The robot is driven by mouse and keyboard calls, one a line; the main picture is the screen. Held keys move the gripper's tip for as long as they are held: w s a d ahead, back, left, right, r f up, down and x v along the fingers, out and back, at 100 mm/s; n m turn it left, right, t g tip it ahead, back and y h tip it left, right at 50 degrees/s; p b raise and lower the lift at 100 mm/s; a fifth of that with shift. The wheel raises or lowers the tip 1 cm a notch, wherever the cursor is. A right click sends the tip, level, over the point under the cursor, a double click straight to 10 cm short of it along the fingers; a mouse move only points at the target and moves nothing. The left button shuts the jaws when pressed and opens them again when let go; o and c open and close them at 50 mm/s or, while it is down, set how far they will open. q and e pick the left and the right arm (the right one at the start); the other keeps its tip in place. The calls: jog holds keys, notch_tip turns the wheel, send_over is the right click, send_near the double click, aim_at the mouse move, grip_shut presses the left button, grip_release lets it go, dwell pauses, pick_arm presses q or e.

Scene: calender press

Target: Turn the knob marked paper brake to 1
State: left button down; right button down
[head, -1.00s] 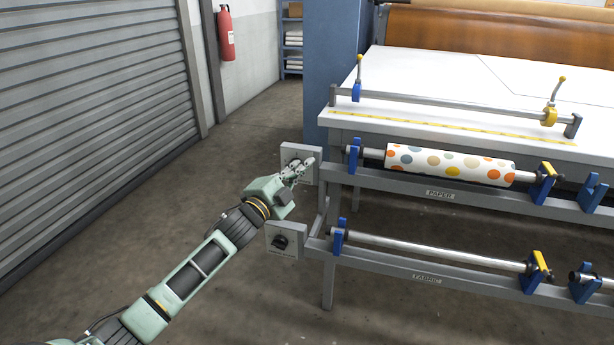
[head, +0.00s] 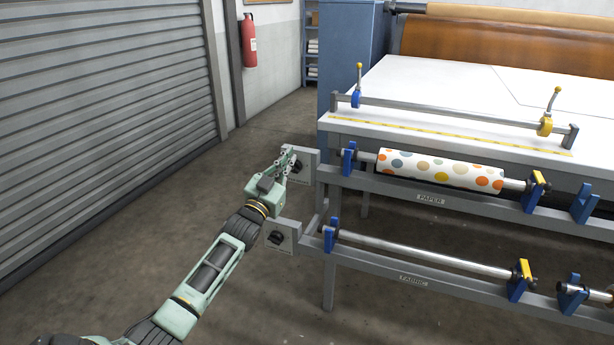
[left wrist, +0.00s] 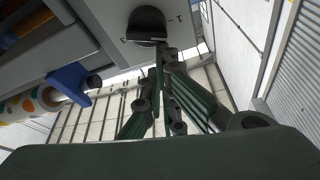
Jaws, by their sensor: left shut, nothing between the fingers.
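The upper grey panel (head: 308,160) is at the left end of the rail labelled PAPER. Its dark round knob (head: 298,167) is partly hidden by my left gripper (head: 287,155) in the head view. In the left wrist view the black knob (left wrist: 147,25) shows large at the top, with small dark marks on the pale panel (left wrist: 185,35) beside it; I cannot read them surely. My left gripper (left wrist: 165,58) is shut and empty, its fingertips close beside the knob's lower right rim. I cannot tell whether they touch it. My right gripper is not in view.
A second panel with a black knob (head: 277,237) is below, at the left end of the FABRIC rail (head: 415,279). A dotted paper roll (head: 440,170) sits on the upper rail. The floor between the shutter and the press is clear.

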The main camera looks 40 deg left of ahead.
pick_arm(q)
jog(key=shift+a+n+y, duration=0.25)
jog(key=shift+n+y, duration=0.15)
jog(key=shift+n, duration=0.4)
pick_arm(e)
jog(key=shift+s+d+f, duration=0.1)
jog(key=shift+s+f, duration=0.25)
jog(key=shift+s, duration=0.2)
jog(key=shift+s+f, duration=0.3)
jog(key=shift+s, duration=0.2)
